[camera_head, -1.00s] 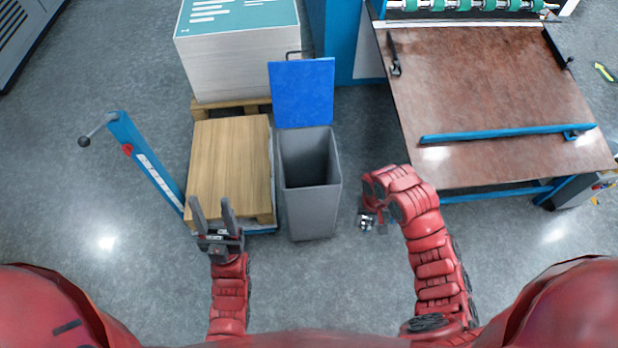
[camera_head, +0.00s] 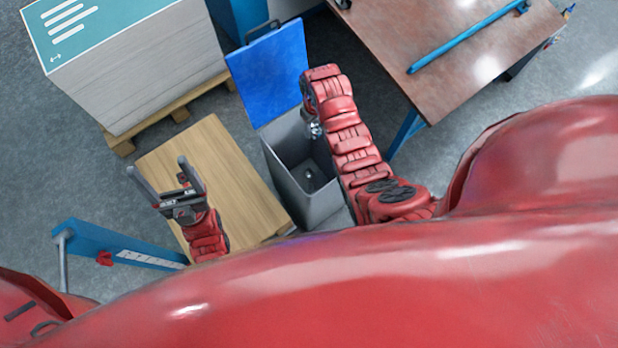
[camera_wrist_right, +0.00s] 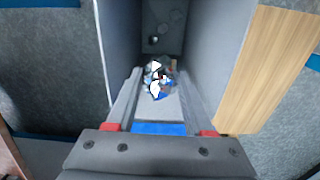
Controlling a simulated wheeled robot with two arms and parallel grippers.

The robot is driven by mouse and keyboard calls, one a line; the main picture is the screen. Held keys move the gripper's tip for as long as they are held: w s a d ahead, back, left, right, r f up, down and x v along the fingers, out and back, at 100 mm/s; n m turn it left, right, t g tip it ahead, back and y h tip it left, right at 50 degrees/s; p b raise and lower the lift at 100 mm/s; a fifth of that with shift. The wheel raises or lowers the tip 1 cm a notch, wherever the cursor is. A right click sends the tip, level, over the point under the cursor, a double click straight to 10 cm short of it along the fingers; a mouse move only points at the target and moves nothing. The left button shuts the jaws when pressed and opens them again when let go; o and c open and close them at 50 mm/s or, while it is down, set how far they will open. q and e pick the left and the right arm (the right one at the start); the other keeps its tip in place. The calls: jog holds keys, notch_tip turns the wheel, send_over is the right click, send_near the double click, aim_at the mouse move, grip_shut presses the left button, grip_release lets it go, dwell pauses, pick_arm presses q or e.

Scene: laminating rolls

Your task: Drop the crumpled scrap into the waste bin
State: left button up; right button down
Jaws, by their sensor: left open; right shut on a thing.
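The grey waste bin (camera_head: 287,187) stands open in the head view, its blue lid (camera_head: 267,72) raised at the back. My right gripper (camera_head: 314,130) is over the bin's opening at its back right, mostly hidden by my own arm. In the right wrist view my right gripper (camera_wrist_right: 158,78) is shut on the crumpled scrap (camera_wrist_right: 158,90), a small white, blue and dark lump. The bin's inner walls (camera_wrist_right: 217,50) surround it in that picture. My left gripper (camera_head: 158,168) is open and empty above the wooden board, left of the bin.
A brown machine table (camera_head: 450,85) stands to the right. A small light speck lies inside the bin.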

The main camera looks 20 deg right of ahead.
jog(key=shift+s+d+f, duration=0.1)
jog(key=shift+d+f, duration=0.05)
jog(key=shift+f, duration=0.3)
notch_tip(320, 180, down, 5)
jog(key=b, duration=0.3)
jog(key=shift+f, duration=0.15)
jog(key=shift+c, duration=1)
grip_release()
